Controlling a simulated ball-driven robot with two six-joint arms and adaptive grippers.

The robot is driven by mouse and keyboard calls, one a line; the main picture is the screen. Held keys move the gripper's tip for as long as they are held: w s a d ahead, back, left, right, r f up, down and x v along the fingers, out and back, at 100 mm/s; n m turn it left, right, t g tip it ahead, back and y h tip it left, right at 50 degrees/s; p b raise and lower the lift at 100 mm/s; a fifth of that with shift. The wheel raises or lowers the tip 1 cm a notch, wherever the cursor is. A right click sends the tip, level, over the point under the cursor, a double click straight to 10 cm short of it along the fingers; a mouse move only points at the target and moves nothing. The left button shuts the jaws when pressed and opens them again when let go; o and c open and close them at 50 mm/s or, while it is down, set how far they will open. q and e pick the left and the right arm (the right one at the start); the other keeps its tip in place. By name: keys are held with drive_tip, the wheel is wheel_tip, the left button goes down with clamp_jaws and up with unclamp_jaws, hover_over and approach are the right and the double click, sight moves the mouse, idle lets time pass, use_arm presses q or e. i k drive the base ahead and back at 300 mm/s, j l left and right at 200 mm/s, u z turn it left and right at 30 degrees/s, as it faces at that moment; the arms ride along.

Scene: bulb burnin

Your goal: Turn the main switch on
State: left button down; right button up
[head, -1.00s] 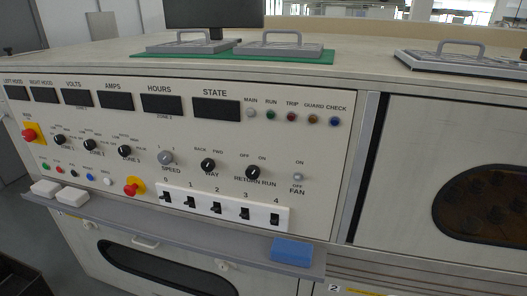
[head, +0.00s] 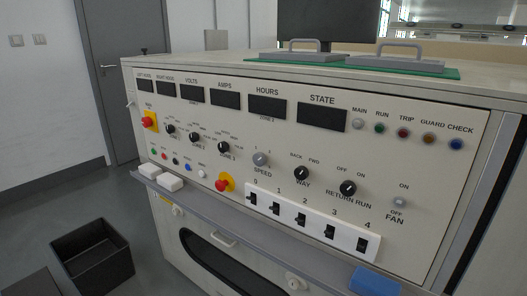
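The control panel (head: 290,150) fills the middle of the head view. At its left end, a red switch knob (head: 148,121) sits on a yellow plate. A small label above it is too blurred to read surely; it looks like the main switch. The knob's setting cannot be told. The MAIN lamp (head: 358,124) looks pale grey and unlit. The displays, such as the STATE display (head: 321,118), are dark. Neither of my grippers is in view.
A red button (head: 222,185) on yellow sits lower on the panel. A ledge (head: 250,235) juts out below, bearing white blocks (head: 170,182) and a blue block (head: 375,281). A black open box (head: 92,255) stands on the floor at left; a grey door (head: 110,75) is behind.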

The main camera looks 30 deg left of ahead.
sight(147, 123)
drive_tip(key=u, duration=1.8)
